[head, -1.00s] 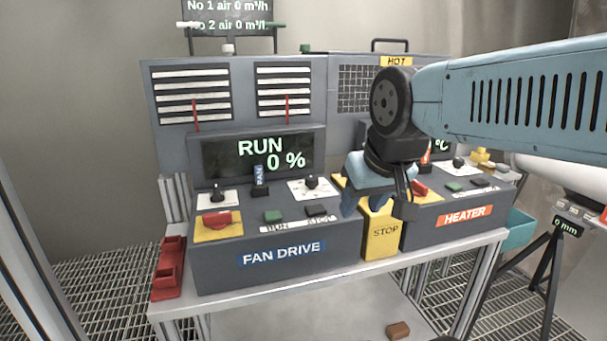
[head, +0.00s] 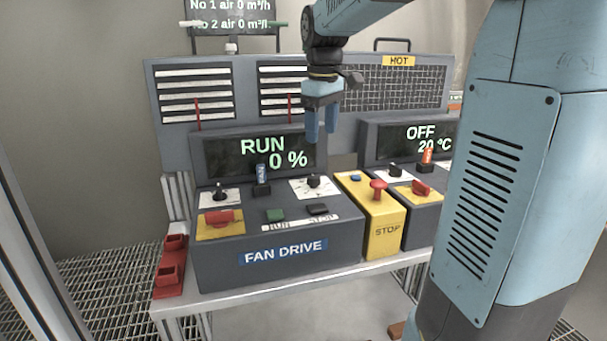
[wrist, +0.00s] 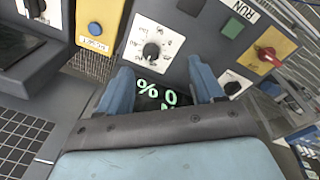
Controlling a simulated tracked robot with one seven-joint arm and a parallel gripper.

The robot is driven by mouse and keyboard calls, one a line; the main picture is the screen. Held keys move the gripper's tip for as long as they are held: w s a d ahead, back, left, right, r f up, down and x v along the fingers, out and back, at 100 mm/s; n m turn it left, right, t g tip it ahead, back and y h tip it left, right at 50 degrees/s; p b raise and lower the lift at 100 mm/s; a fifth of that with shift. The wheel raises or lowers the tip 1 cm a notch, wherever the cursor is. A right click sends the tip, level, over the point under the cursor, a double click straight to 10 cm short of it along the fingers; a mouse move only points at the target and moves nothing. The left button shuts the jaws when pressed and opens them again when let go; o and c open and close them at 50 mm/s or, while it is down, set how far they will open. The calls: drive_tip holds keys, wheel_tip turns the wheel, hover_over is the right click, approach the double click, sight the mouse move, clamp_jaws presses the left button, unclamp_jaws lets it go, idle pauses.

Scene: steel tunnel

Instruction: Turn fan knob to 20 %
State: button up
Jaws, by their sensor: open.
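The fan drive console (head: 278,225) has a display (head: 262,154) reading RUN 0 %. A black knob (head: 313,182) sits on a white scale plate at its upper right. In the wrist view this knob (wrist: 151,50) is beyond the fingers, its pointer too small to read surely. Another small black knob (head: 219,194) is on a white plate at the left. My gripper (head: 321,132) is open and empty, fingers pointing down, above the right knob and apart from it. In the wrist view the display shows between the fingers (wrist: 162,88).
A yellow box (head: 383,232) with a red stop button (head: 378,186) stands right of the console. The heater console, showing OFF 20 °C, is beyond it, partly hidden by my arm. A blue-tagged upright part (head: 261,178) and a red switch (head: 220,216) are nearby.

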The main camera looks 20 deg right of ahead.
drive_tip(key=n+g, duration=0.1)
drive_tip(key=n, duration=0.1)
approach(314, 177)
drive_tip(key=f, duration=0.8)
drive_tip(key=shift+w+d+f, duration=0.1)
drive_tip(key=shift+d+f, duration=0.15)
drive_tip(key=shift+f, duration=0.15)
drive_tip(key=shift+c, duration=0.5)
drive_tip(key=c, duration=0.9)
drive_tip(key=shift+a, duration=0.25)
drive_tip(key=shift+c, duration=0.3)
drive_tip(key=shift+d, duration=0.2)
drive_tip(key=m, duration=0.4)
drive_tip(key=shift+m, duration=0.3)
drive_tip(key=m, duration=0.5)
drive_tip(key=shift+m, duration=0.4)
